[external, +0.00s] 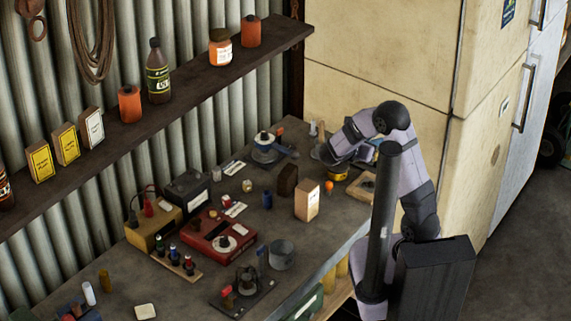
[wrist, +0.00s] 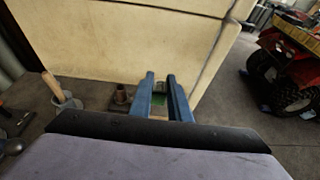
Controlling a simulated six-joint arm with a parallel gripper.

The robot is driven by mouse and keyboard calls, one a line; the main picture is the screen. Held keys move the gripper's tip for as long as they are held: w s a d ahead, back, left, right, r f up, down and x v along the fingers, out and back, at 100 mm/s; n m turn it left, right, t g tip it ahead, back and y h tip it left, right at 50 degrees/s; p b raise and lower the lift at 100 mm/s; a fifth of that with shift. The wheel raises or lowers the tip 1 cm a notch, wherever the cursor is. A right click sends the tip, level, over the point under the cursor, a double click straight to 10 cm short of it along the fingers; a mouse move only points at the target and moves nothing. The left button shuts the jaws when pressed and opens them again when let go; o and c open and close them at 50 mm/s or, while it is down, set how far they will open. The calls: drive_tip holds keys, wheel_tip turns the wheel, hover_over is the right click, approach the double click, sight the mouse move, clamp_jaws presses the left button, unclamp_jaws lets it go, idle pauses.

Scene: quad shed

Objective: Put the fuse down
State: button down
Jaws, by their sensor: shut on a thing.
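My gripper's two blue fingers (wrist: 161,77) show in the wrist view, pointing towards the cream cabinet, with a narrow gap between them. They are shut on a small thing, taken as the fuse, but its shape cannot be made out. A green patch and a pale patch show in the gap; I cannot tell whether either is the fuse. In the external view my gripper (external: 362,152) is low over the far right end of the workbench (external: 190,290), partly hidden by my arm. The fuse cannot be made out there.
A pot with a wooden handle (wrist: 62,98) and a dark brown fitting (wrist: 121,97) stand left of the fingers. The cream cabinet (wrist: 110,45) rises behind. A wooden tray (external: 352,194), cardboard box (external: 307,200) and red meter (external: 222,236) stand on the bench.

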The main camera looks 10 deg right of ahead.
drive_tip(key=w+a+n+t+y+b, duration=0.1)
drive_tip(key=w+a+b, duration=0.1)
drive_tip(key=w+a, duration=0.5)
drive_tip(key=w+a+n+t+y+b, duration=0.1)
drive_tip(key=w+a+b, duration=0.1)
drive_tip(key=a, duration=0.8)
drive_tip(key=n+y+b, duration=0.3)
drive_tip(key=b, duration=0.1)
hover_over(263, 178)
drive_tip(key=shift+f, duration=2.9)
drive_tip(key=shift+t, duration=0.5)
drive_tip(key=shift+f+p, duration=0.4)
drive_tip(key=shift+f, duration=2.4)
drive_tip(key=shift+f, duration=0.15)
wheel_tip(263, 178, down, 3)
drive_tip(key=shift+f+p, duration=0.15)
drive_tip(key=shift+p, duration=0.35)
drive_tip(key=shift+f, duration=0.1)
drive_tip(key=shift+f+b, duration=0.4)
